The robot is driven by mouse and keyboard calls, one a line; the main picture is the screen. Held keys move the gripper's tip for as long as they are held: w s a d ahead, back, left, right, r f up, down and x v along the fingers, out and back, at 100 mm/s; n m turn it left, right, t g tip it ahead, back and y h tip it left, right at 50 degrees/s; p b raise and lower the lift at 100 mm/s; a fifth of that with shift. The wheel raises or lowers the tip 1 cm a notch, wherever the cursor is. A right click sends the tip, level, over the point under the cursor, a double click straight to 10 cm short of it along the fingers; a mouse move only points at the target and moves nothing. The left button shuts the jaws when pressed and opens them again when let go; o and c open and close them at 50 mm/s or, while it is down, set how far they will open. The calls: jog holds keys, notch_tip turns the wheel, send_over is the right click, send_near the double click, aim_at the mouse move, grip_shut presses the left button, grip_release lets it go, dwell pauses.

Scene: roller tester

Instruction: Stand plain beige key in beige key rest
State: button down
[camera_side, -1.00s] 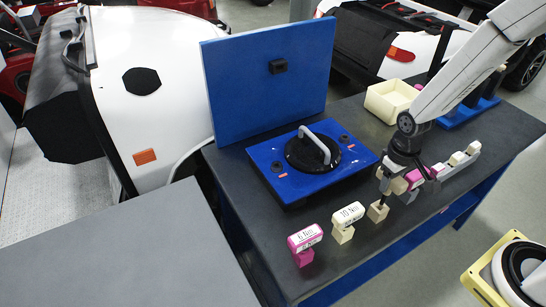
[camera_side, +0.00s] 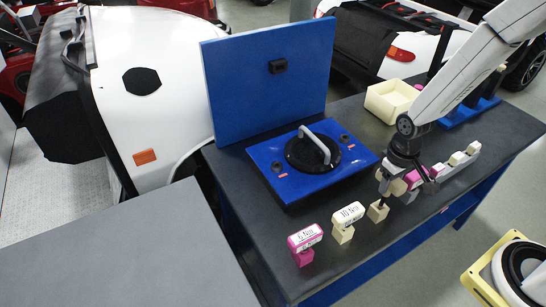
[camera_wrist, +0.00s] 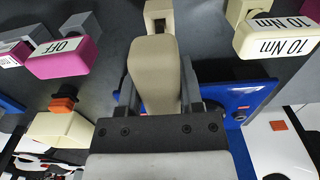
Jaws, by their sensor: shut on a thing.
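The plain beige key (camera_side: 396,186) is held by its handle in my gripper (camera_side: 393,178), with its dark shaft pointing down. The plain beige key rest (camera_side: 377,212) is a small block near the table's front edge, directly under the shaft. The shaft's lower end appears to meet the top of the rest; how deep it sits cannot be told. In the wrist view the beige handle (camera_wrist: 153,72) fills the space between the fingers (camera_wrist: 157,92), and the rest (camera_wrist: 158,14) shows just beyond it with a dark opening.
A 10 Nm beige key (camera_side: 347,215) and a 5 Nm pink key (camera_side: 305,238) stand in rests to the left. A grey rack (camera_side: 440,177) with a pink OFF key (camera_wrist: 62,57) is close on the right. The blue tester plate (camera_side: 270,178) with its handled disc lies behind. A cream bin (camera_side: 390,100) stands farther back.

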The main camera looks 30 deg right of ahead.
jog(key=shift+f, duration=2.2)
jog(key=shift+c, duration=0.8)
grip_release()
jog(key=shift+r, duration=3.85)
jog(key=s+a+r+t, duration=0.2)
jog(key=s+r, duration=0.2)
jog(key=r, duration=0.2)
jog(key=shift+t, duration=0.3)
